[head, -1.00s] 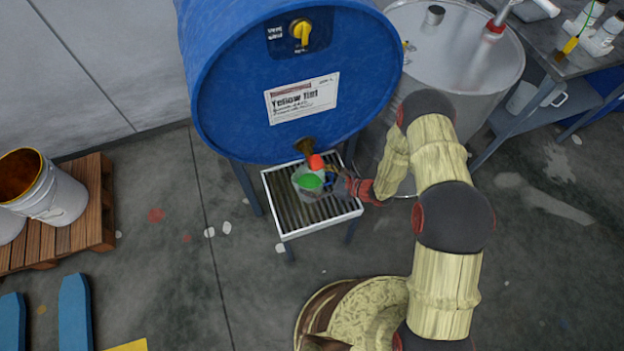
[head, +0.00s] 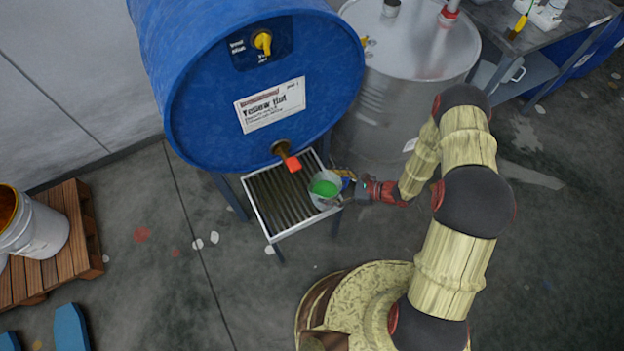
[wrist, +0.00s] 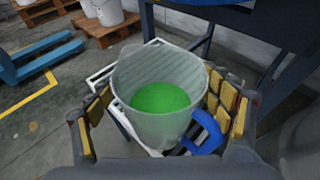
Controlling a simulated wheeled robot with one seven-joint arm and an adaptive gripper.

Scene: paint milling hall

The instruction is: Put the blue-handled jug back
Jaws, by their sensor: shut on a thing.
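The blue-handled jug (head: 325,189) is a clear jug with green liquid inside. It is at the right edge of the slatted drip tray (head: 262,222), below and to the right of the drum's red-tipped tap (head: 291,163). My gripper (head: 352,189) is shut on the jug from the right. In the wrist view the jug (wrist: 158,95) stands between the yellow-padded fingers, its blue handle (wrist: 207,135) at the lower right. The jug looks upright. I cannot tell whether its base touches the tray's edge.
The blue Yellow Tint drum (head: 200,90) lies above the tray. A metal drum (head: 400,60) stands behind my arm. A grey bench (head: 545,45) is at the upper right. A wooden pallet (head: 75,235) with a white bucket (head: 40,235) is at the left. The floor between is clear.

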